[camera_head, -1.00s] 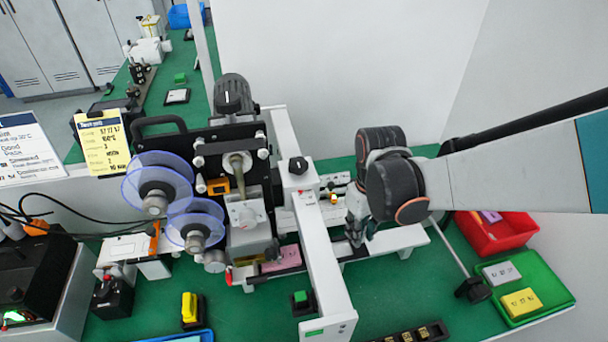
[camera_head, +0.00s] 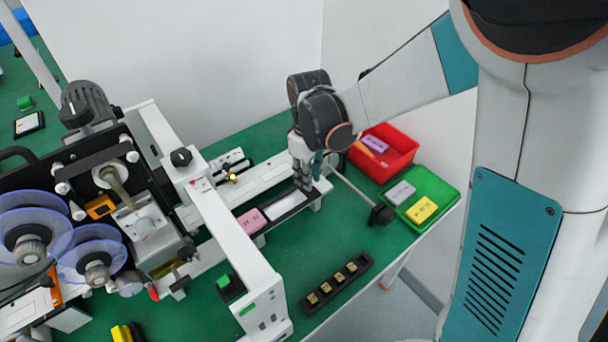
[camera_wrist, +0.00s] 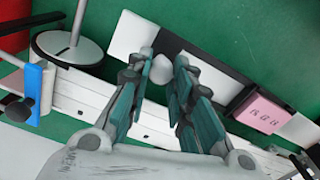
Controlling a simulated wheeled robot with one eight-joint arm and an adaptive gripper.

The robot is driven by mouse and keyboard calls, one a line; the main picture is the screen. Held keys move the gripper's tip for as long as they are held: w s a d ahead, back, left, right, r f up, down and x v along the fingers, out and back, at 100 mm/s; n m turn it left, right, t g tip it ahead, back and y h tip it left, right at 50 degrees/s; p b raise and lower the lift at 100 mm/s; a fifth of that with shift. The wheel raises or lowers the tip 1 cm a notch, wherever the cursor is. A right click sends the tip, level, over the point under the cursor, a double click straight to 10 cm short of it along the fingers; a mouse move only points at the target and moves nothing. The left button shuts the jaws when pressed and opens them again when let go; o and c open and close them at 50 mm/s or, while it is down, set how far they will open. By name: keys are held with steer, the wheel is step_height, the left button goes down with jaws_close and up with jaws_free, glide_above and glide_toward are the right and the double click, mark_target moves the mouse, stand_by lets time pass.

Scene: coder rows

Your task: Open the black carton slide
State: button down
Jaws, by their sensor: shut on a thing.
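The black carton slide (camera_wrist: 208,62) runs along the white rail and carries a pink carton (camera_head: 252,221), which also shows in the wrist view (camera_wrist: 262,112). In the head view the pink carton is on the right side of the machine's white beam, out in the open. My gripper (camera_head: 304,184) is at the slide's right end. In the wrist view my gripper (camera_wrist: 162,68) is shut on a pale round knob (camera_wrist: 161,71) between its fingertips. In the head view my fingers hide the knob.
The labelling machine with clear reels (camera_head: 40,232) stands left. A red bin (camera_head: 393,158) and green tray (camera_head: 450,203) are at the right. A black holder with several small blocks (camera_head: 337,284) lies in front. Green bench between holder and rail is clear.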

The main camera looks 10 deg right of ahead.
steer(key=shift+s+d, duration=0.15)
steer(key=shift+s, duration=0.05)
steer(key=c, duration=1.7)
jaws_free()
steer(key=shift+o, duration=1.4)
steer(key=shift+s+d+r, duration=0.1)
steer(key=shift+s, duration=0.05)
steer(key=shift+r, duration=0.3)
step_height(320, 180, up, 11)
steer(key=shift+r, duration=0.15)
steer(key=s+d+r+m+t, duration=0.1)
steer(key=s+d+m+t, duration=0.2)
steer(key=s+d, duration=0.3)
steer(key=s+d+r+m+t, duration=0.2)
steer(key=s+d+m+t, duration=0.2)
steer(key=s, duration=0.6)
steer(key=shift+s+d+r+m, duration=0.2)
steer(key=shift+d+r+m, duration=0.1)
steer(key=shift+d+m, duration=0.9)
